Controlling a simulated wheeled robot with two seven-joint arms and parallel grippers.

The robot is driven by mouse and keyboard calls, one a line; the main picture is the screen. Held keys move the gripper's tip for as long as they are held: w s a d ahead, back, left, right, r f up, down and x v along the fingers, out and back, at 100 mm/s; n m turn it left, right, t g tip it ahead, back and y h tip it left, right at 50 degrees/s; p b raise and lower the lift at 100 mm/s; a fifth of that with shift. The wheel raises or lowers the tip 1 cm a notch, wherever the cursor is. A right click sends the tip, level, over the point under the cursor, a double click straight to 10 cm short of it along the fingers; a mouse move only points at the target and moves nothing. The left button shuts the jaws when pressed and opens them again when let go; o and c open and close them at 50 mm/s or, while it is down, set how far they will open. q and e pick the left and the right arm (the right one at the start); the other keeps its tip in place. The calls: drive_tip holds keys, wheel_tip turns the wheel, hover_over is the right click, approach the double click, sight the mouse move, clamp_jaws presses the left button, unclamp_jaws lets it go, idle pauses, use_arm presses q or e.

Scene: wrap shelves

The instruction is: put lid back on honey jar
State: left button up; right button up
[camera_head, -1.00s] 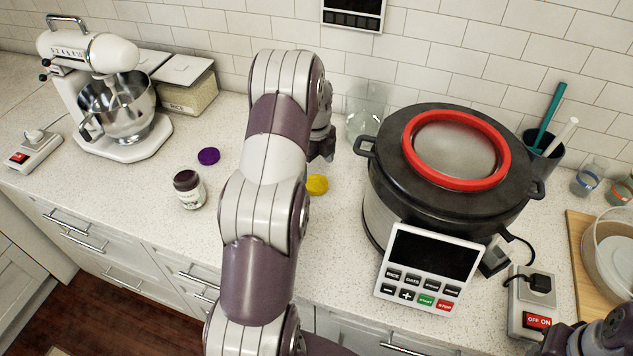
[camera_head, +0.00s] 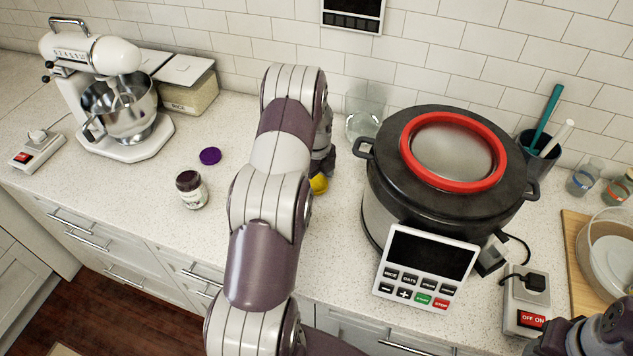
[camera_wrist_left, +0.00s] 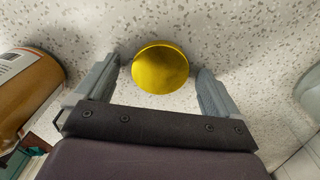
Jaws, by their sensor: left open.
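A yellow round lid (camera_head: 319,184) lies on the counter, partly covered by my left arm in the head view. In the left wrist view the lid (camera_wrist_left: 160,67) lies between the two fingers of my left gripper (camera_wrist_left: 158,72). The fingers are open, with a gap on each side of the lid. In the head view my left gripper (camera_head: 326,165) is low over the counter by the lid. An amber jar (camera_wrist_left: 22,88) with a white label, likely the honey jar, shows at the left of the wrist view. My arm hides it in the head view.
A dark jar (camera_head: 191,189) and a purple lid (camera_head: 210,156) are left of my arm. A large cooker (camera_head: 455,215) stands close on the right, with a clear glass container (camera_head: 364,125) behind. A stand mixer (camera_head: 115,100) is far left. Counter is free around the dark jar.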

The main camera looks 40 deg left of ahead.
sight(317, 186)
use_arm(q)
drive_tip(key=c, duration=1)
drive_tip(key=shift+r, duration=0.4)
drive_tip(key=r, duration=0.1)
drive_tip(key=r+b, duration=0.2)
drive_tip(key=shift+s+d+r, duration=0.35)
drive_tip(key=shift+d, duration=0.05)
drive_tip(key=s+d+r, duration=0.2)
drive_tip(key=s+d+r+b, duration=0.1)
drive_tip(key=s+d+r, duration=0.1)
drive_tip(key=s+d, duration=0.1)
drive_tip(key=s+d+r+b, duration=0.1)
drive_tip(key=s+d+r, duration=0.1)
drive_tip(key=shift+s+d+r, duration=0.15)
drive_tip(key=shift+d+r, duration=0.1)
drive_tip(key=shift+d, duration=0.1)
